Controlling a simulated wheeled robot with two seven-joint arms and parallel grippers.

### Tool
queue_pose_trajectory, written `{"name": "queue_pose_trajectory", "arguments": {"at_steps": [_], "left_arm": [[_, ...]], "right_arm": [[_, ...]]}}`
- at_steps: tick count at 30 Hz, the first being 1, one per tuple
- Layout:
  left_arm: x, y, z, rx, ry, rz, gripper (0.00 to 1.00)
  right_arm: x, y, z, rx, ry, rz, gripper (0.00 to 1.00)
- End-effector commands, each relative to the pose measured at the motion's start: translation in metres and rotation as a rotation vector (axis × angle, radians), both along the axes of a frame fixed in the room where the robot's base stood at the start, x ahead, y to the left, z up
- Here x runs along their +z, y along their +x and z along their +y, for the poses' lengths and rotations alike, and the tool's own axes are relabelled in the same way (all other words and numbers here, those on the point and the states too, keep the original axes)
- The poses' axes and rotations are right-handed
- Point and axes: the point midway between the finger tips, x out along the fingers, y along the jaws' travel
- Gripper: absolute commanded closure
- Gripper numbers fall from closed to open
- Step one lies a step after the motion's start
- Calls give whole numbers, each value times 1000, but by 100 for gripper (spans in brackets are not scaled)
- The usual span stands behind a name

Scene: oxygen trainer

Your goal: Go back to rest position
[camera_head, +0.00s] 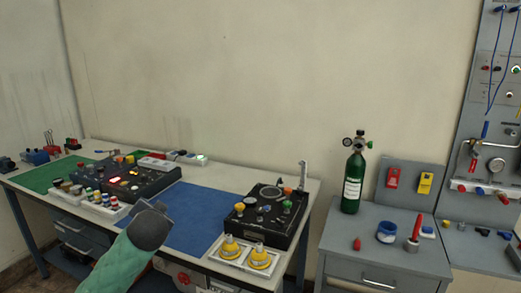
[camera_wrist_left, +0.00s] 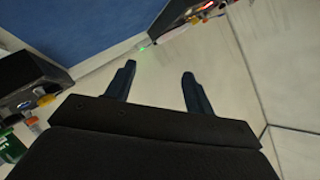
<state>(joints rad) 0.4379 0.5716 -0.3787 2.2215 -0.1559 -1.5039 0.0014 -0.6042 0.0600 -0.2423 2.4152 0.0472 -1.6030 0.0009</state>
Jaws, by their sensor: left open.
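My left gripper (camera_head: 157,207) reaches in from the bottom of the head view on a green-sleeved arm. It is in front of the blue mat on the workbench, and its fingers hardly show there. In the left wrist view, its two dark fingers (camera_wrist_left: 160,85) are spread apart with nothing between them. My right gripper is in neither view.
The blue mat (camera_head: 190,215) lies between a black control panel (camera_head: 125,180) on the left and a black box (camera_head: 265,215) on the right. A green oxygen cylinder (camera_head: 353,182) stands upright on a grey cabinet (camera_head: 335,240). Red and yellow switches hang behind it.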

Motion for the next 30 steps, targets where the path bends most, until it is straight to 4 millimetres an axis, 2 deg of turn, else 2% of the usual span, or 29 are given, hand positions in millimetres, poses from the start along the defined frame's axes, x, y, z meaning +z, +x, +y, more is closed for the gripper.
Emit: {"name": "queue_pose_trajectory", "arguments": {"at_steps": [1, 3, 9, 18, 30], "left_arm": [[-22, -15, -12, -13, -43, 52, 46], [-48, -34, -27, -29, -95, 117, 46], [-109, -88, -64, -75, -231, 268, 46], [-178, -167, -108, -117, -413, 420, 46], [-263, -277, -139, -52, -591, 621, 46]], "right_arm": [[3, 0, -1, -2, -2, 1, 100], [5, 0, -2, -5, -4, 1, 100], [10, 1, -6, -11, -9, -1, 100], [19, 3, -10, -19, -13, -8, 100], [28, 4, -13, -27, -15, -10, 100]]}}
